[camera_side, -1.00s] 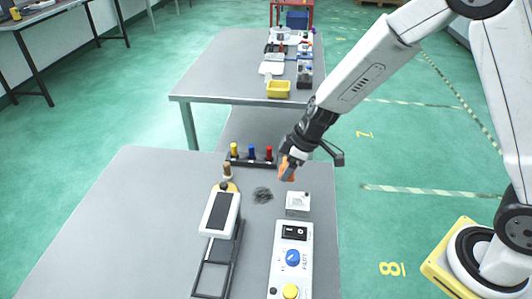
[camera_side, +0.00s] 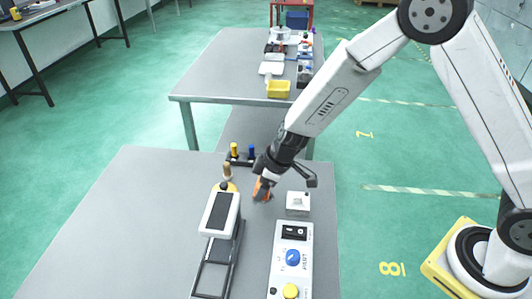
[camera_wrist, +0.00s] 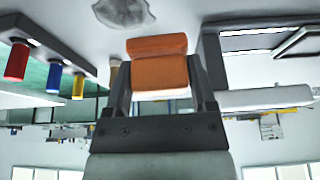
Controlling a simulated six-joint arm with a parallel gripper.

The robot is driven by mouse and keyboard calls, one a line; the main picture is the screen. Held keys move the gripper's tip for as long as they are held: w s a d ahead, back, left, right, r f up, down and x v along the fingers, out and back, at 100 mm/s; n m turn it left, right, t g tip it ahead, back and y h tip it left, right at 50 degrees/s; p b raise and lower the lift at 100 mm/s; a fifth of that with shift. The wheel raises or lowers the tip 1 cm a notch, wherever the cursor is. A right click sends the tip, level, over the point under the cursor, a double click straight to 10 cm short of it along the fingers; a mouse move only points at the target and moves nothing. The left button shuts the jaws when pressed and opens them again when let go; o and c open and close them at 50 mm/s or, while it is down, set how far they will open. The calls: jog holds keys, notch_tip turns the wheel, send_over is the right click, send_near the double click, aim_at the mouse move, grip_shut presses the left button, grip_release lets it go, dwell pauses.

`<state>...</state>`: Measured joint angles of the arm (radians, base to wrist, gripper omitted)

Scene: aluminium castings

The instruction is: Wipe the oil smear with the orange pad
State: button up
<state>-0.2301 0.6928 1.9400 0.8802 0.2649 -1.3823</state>
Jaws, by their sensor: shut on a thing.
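My gripper (camera_side: 265,180) is shut on the orange pad (camera_side: 261,190). The pad also shows between the two fingers in the wrist view (camera_wrist: 158,65). The oil smear (camera_wrist: 122,11) is a dark grey patch on the grey table top, near the top edge of the wrist view, with a gap in the picture between it and the pad. In the side view the pad and gripper cover nearly all of the smear's place. I cannot tell whether the pad touches the table.
A rack with red (camera_wrist: 17,61), blue (camera_wrist: 54,77) and yellow (camera_wrist: 78,86) handles stands behind my gripper. A wooden-handled tool (camera_side: 227,171) and a white-topped device (camera_side: 220,211) are left. A small white block (camera_side: 298,203) and a control box (camera_side: 292,258) are right and in front.

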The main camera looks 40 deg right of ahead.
aim_at(262, 207)
jog(key=shift+f, duration=2.65)
jog(key=shift+w+d, duration=0.2)
jog(key=shift+w, duration=0.05)
jog(key=shift+c, duration=0.5)
jog(key=shift+w+d+f, duration=0.15)
jog(key=shift+w+d, duration=2.05)
jog(key=shift+d, duration=0.05)
jog(key=shift+s+a, duration=2.5)
jog(key=shift+w+r, duration=0.1)
jog(key=shift+r, duration=4.05)
jog(key=shift+d, duration=0.15)
